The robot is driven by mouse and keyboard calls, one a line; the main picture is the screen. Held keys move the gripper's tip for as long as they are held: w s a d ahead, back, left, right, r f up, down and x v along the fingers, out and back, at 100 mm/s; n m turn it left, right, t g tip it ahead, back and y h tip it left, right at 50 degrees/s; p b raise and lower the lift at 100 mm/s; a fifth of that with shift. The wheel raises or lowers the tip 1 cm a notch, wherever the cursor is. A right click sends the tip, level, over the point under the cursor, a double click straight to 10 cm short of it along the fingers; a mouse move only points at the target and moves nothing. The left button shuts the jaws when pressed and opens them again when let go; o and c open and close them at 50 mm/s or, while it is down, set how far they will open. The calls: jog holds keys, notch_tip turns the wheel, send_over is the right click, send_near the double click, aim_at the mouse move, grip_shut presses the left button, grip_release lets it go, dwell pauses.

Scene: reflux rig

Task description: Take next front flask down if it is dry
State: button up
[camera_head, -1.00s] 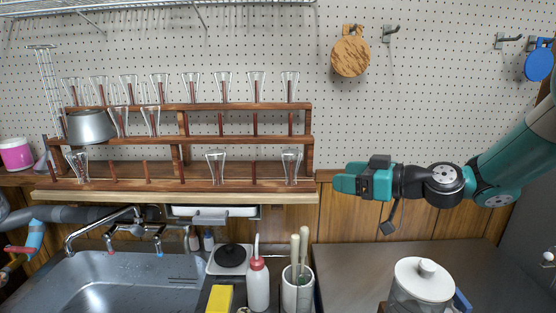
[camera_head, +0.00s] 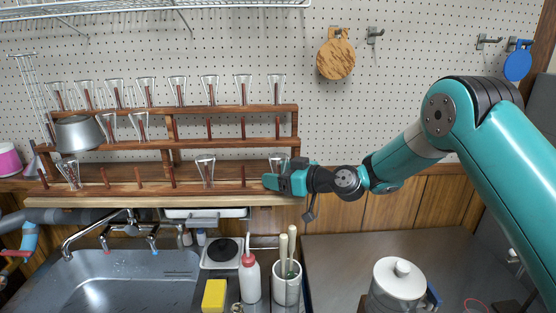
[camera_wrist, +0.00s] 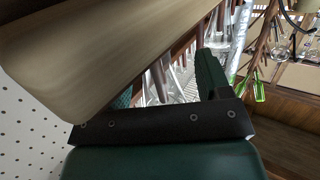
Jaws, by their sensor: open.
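A wooden three-tier peg rack (camera_head: 150,188) holds clear, upside-down flasks on pegs. On the front tier stand a left flask (camera_head: 69,173), a middle flask (camera_head: 205,170) and a right flask (camera_head: 278,163). My gripper (camera_head: 272,181) is open at the rack's front right end, in front of the right flask and hiding its lower part. In the wrist view, my gripper's fingers (camera_wrist: 170,85) stand apart, with blurred glass and pegs beyond them. I cannot tell whether any glass lies between them. Whether the flasks are wet or dry is too small to tell.
A grey metal funnel-like vessel (camera_head: 78,134) sits at the rack's left. Below are a sink (camera_head: 130,280), a red-capped bottle (camera_head: 250,278) and a white crock (camera_head: 287,288). A lidded jar (camera_head: 398,285) stands on the right counter, which has free room.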

jog(key=c, duration=1)
jog(key=shift+r, duration=0.1)
